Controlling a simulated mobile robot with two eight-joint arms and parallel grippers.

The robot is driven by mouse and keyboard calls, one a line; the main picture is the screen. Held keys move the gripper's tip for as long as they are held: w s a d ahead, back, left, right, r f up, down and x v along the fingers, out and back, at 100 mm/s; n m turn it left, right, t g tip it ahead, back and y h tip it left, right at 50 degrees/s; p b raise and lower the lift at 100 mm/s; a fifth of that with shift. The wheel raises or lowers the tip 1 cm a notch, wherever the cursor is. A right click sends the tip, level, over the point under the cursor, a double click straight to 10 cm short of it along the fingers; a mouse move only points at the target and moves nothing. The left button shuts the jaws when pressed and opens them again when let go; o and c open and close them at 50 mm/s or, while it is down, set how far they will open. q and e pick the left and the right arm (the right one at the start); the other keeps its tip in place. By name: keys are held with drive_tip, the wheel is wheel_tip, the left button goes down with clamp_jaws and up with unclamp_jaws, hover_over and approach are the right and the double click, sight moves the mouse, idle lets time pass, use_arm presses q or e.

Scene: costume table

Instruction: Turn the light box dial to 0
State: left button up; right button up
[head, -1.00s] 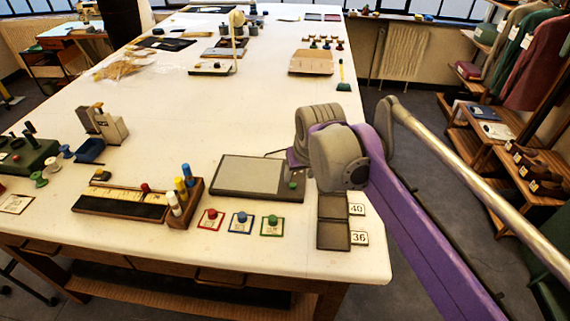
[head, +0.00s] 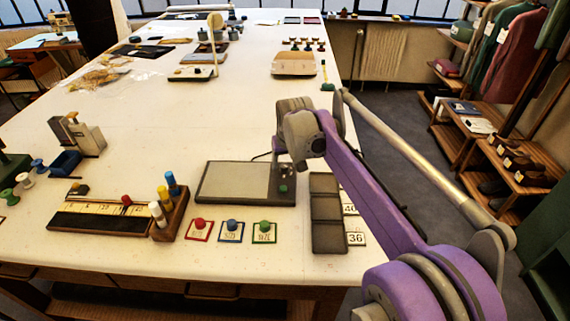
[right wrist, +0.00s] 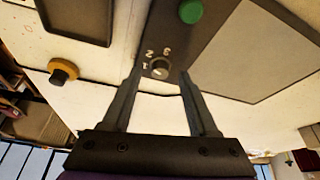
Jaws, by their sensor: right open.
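The light box (head: 235,182) lies flat on the white table, with a pale panel and a darker control strip at its right. A green button (head: 283,188) is on that strip; it also shows in the right wrist view (right wrist: 191,11). The small grey dial (right wrist: 159,68) has printed numbers around it; its exact setting is too small to read. My right gripper (right wrist: 160,73) is open and points down over the strip, one finger on each side of the dial. I cannot tell whether the fingers touch it. In the head view my right wrist hides the dial. My left gripper is not in view.
Dark square trays (head: 326,208) with number cards stand just right of the light box. Red (head: 200,224), blue (head: 231,225) and green knobs on cards sit in front. A wooden rack with markers (head: 171,205) stands at left.

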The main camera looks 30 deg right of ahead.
drive_tip(key=shift+w+f, duration=0.2)
drive_tip(key=shift+f, duration=0.3)
clamp_jaws()
